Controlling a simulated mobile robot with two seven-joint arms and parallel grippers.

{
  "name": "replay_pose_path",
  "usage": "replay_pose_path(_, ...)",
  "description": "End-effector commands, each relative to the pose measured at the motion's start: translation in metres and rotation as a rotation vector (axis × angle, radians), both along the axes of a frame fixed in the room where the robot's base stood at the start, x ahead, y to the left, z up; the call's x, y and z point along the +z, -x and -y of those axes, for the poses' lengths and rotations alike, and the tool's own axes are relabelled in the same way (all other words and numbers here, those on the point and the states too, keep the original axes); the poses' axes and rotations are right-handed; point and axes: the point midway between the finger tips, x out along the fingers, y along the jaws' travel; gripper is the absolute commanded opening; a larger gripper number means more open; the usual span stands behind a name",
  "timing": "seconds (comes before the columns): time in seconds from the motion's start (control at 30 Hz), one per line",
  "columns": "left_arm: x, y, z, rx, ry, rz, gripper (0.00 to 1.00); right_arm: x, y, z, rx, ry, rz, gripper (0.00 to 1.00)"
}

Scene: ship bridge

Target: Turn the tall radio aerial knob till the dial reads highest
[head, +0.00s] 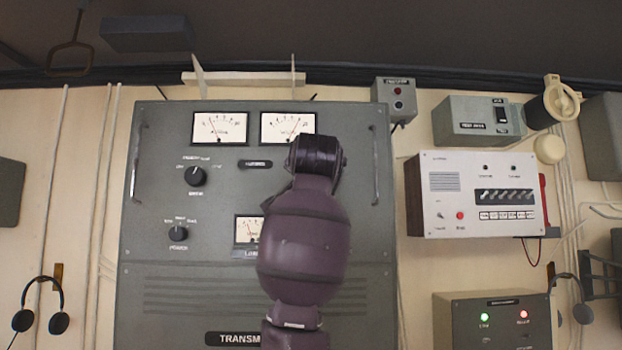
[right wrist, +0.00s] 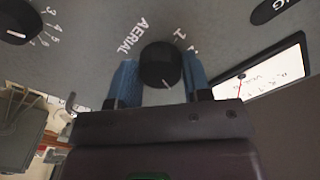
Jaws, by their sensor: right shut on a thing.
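The tall grey radio cabinet (head: 190,250) fills the middle of the head view. In the right wrist view the black round aerial knob (right wrist: 160,62) sits under the label AERIAL, with a white pointer line on its rim toward the bottom of the picture. My right gripper (right wrist: 158,72) is shut on this knob, one blue finger at each side. A white dial (right wrist: 272,72) with a red needle lies right of the knob there, cut by the gripper. In the head view my right arm hides the knob, the gripper and part of a lower dial (head: 245,229). My left gripper is not in view.
Two more dials, upper left (head: 219,128) and upper right (head: 287,127), sit near the cabinet top. Two other knobs, upper (head: 196,176) and lower (head: 178,233), are at its left. A white alarm panel (head: 476,195) is on the wall to the right.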

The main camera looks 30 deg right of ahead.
Motion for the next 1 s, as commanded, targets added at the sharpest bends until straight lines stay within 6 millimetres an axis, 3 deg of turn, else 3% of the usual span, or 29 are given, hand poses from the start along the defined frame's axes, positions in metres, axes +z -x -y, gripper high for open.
replay_pose_path(0.57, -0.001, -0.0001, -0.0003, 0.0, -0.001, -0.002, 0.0, 0.0004, 0.0002, 0.0002, -0.001, -0.034, 0.022, 0.21)
replay_pose_path(0.6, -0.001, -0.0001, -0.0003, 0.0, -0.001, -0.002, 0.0, 0.0005, 0.0003, 0.0003, -0.001, -0.034, 0.022, 0.48)
replay_pose_path(0.73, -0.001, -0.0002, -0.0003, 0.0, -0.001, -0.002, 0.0, 0.0004, 0.0002, 0.0002, -0.001, -0.034, 0.022, 0.68)
replay_pose_path(1.0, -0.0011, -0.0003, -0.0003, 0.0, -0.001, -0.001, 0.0, 0.0003, 0.0004, 0.0001, -0.001, -0.034, 0.022, 0.7)
